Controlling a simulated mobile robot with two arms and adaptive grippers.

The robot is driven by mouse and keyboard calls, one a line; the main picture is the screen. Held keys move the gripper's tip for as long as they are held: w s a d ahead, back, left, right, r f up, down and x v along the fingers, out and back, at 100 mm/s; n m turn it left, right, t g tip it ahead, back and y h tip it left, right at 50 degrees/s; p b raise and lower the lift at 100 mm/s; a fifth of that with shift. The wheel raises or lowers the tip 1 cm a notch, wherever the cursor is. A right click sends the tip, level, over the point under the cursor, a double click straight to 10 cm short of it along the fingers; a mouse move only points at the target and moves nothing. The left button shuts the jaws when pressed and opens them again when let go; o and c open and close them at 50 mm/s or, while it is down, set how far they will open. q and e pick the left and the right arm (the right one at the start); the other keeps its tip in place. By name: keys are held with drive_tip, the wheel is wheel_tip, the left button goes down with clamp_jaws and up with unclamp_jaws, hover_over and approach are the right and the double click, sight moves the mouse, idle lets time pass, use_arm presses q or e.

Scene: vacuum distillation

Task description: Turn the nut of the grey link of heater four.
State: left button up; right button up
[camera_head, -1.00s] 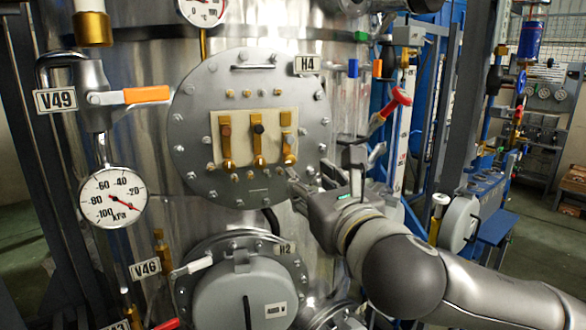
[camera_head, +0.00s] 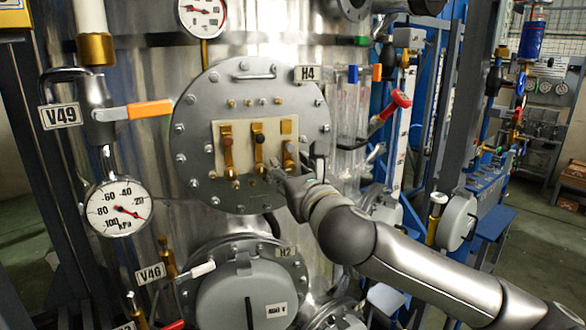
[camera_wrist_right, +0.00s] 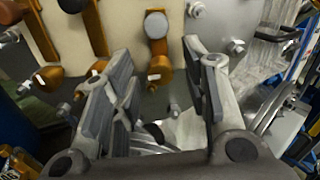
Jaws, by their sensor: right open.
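Heater four's round grey plate (camera_head: 200,110), labelled H4 (camera_head: 307,74), carries a cream panel with three upright brass links. The rightmost link has a grey round nut (camera_head: 289,147), which also shows in the right wrist view (camera_wrist_right: 156,24). The middle link has a dark nut (camera_head: 259,138). My right gripper (camera_head: 288,172) is in front of the panel's lower right part, just below the grey-nut link. In the right wrist view its open jaws (camera_wrist_right: 165,68) are empty, and the link's lower brass end appears between them. Contact cannot be told. My left gripper is not in view.
The H2 heater cover (camera_head: 235,290) bulges out below. Valve V49 with an orange handle (camera_head: 150,109) and a dial gauge (camera_head: 118,208) are on the left. A red-handled valve (camera_head: 401,98) and clear tubes stand to the right of H4. Open floor lies farther right.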

clamp_jaws()
drive_tip(key=shift+m, duration=2.2)
drive_tip(key=shift+d, duration=0.1)
unclamp_jaws()
drive_tip(key=v, duration=1.2)
